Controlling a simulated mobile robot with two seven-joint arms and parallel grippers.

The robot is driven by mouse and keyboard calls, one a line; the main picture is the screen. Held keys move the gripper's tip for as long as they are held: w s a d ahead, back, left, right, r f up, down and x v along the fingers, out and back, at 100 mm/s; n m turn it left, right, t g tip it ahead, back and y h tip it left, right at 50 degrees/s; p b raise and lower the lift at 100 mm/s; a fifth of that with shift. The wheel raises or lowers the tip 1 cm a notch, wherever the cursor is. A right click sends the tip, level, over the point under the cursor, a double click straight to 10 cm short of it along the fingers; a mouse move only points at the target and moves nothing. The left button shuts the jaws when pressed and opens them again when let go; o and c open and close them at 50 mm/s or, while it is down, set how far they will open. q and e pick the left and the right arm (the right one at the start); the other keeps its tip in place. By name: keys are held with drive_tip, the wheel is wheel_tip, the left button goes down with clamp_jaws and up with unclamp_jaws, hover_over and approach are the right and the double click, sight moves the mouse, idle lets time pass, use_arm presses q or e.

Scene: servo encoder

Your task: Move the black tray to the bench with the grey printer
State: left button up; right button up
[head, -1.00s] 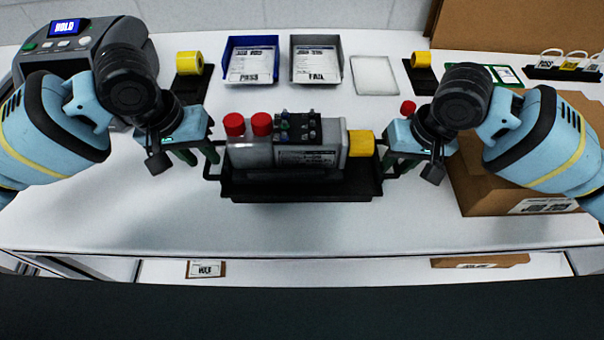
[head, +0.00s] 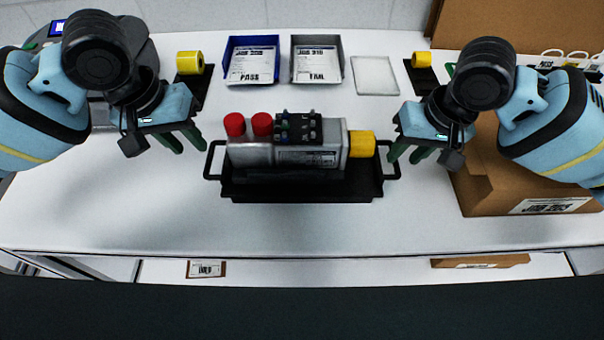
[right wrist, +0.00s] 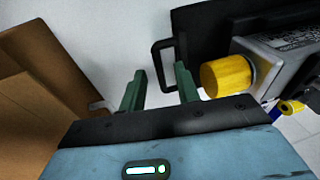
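The black tray (head: 300,188) sits on the white bench with a looped handle at each end. It holds a grey servo motor (head: 250,155) with two red caps and a yellow end piece (head: 361,144). My left gripper (head: 184,142) is open and empty, up and left of the tray's left handle. My right gripper (head: 405,153) is open and empty, just right of the right handle. In the right wrist view, the tray's handle (right wrist: 157,62) is beyond the spread green fingers (right wrist: 160,88), apart from them. A grey device (head: 50,70), perhaps the printer, is partly hidden behind my left arm.
A blue bin (head: 238,78) and a grey bin (head: 318,76) with labels stand at the back beside a white pad (head: 375,76). A cardboard box (head: 480,185) stands at the right. The bench front is clear.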

drive_tip(key=w+v, duration=0.1)
drive_tip(key=v, duration=0.6)
drive_tip(key=shift+s+r, duration=0.4)
drive_tip(key=shift+s, duration=0.15)
drive_tip(key=shift+d, duration=0.15)
